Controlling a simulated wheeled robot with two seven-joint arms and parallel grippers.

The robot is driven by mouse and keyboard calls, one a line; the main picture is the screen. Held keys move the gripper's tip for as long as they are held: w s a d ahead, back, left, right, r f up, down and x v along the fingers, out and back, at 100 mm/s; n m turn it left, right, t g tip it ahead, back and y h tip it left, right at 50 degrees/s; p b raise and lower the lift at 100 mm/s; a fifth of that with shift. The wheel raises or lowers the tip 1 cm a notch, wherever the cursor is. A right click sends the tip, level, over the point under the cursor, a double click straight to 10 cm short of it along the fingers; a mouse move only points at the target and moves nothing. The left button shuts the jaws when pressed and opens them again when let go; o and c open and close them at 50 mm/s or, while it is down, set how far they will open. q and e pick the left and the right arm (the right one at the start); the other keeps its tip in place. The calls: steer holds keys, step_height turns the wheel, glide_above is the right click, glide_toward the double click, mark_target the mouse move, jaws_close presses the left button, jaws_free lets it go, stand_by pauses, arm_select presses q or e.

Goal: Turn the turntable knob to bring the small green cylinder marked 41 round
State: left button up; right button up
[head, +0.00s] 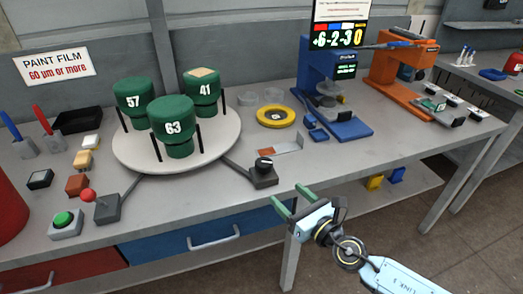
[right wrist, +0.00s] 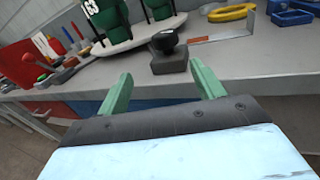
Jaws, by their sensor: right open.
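The white round turntable (head: 125,155) carries three green cylinders between black posts. The cylinder marked 41 (head: 205,91) stands at its back right, with a tan patch on top. The cylinder marked 57 (head: 133,101) is at the back left, and the one marked 63 (head: 174,131) is at the front. The black turntable knob (head: 264,164) sits on a dark box at the table's front edge; it also shows in the right wrist view (right wrist: 165,41). My right gripper (head: 288,200) is open and empty, in front of and below the knob, apart from it. My left gripper is not in view.
A red-ball lever (head: 88,195) and a green button (head: 63,219) stand at the front left. A small plate with a reddish end (head: 280,148) lies right of the knob. A yellow ring (head: 275,116), blue press (head: 319,85) and orange press (head: 397,65) stand farther right.

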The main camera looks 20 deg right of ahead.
mark_target(269, 170)
steer(key=shift+n, duration=0.3)
steer(key=x, duration=0.8)
steer(key=d+x, duration=0.1)
steer(key=x, duration=0.4)
steer(key=shift+w+r, duration=0.3)
steer(key=shift+r, duration=0.05)
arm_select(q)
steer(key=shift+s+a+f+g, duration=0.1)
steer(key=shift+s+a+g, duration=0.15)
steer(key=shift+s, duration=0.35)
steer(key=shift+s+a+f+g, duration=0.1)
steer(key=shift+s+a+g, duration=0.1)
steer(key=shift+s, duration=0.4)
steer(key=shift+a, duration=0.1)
